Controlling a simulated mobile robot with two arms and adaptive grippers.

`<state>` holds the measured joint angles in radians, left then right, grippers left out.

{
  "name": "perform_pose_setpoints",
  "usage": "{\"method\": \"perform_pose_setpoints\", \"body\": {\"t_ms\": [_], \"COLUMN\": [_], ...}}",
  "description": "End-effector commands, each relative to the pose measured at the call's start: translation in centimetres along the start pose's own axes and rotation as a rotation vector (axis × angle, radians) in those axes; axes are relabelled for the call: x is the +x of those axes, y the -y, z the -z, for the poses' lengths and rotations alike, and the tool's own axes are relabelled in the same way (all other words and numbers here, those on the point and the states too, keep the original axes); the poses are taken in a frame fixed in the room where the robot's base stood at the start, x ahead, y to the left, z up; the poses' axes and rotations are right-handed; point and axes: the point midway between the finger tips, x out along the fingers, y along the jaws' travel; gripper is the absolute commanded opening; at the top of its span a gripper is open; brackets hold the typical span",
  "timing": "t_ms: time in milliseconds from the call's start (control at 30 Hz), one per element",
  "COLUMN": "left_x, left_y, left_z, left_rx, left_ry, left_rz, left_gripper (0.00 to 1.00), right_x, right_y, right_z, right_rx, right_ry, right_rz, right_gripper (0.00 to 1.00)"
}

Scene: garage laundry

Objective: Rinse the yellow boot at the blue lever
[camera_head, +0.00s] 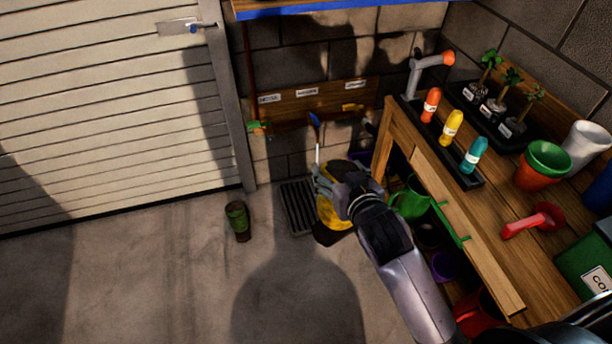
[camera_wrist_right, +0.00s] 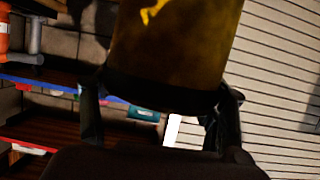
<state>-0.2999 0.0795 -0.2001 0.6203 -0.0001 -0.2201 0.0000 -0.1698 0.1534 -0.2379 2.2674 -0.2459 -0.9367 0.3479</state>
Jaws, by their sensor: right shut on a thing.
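The yellow boot (camera_head: 333,214) is beside the floor grate, partly hidden behind my right arm in the head view. My right gripper (camera_head: 328,183) is shut on it. In the right wrist view the boot (camera_wrist_right: 175,50) fills the upper middle, with brown smears and a dark band, between the two fingers (camera_wrist_right: 160,115). The blue lever (camera_head: 314,119) tops a thin pale upright against the block wall, just above the grate. Whether the boot touches the floor cannot be told. My left gripper does not show.
A dark floor grate (camera_head: 299,208) lies below the lever. A green and brown boot-like item (camera_head: 237,221) stands on the floor to the left. A wooden bench (camera_head: 470,236) with bottles and pots borders the right.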

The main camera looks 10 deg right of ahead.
Motion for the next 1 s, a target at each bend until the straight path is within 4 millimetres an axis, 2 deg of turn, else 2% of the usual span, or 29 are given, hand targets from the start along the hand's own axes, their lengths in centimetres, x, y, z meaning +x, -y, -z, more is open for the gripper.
{"method": "perform_pose_setpoints", "body": {"t_ms": [700, 1000], "left_x": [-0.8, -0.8], "left_y": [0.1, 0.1], "left_z": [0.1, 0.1], "left_rx": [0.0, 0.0], "left_ry": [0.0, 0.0], "left_rz": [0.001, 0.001], "left_gripper": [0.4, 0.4], "right_x": [-4.7, -5.7], "right_y": [2.2, 2.6], "right_z": [-1.7, -2.1], "right_rx": [0.001, 0.0], "right_ry": [-0.004, -0.006], "right_rz": [0.0, -0.001], "right_gripper": [0.07, 0.07]}}
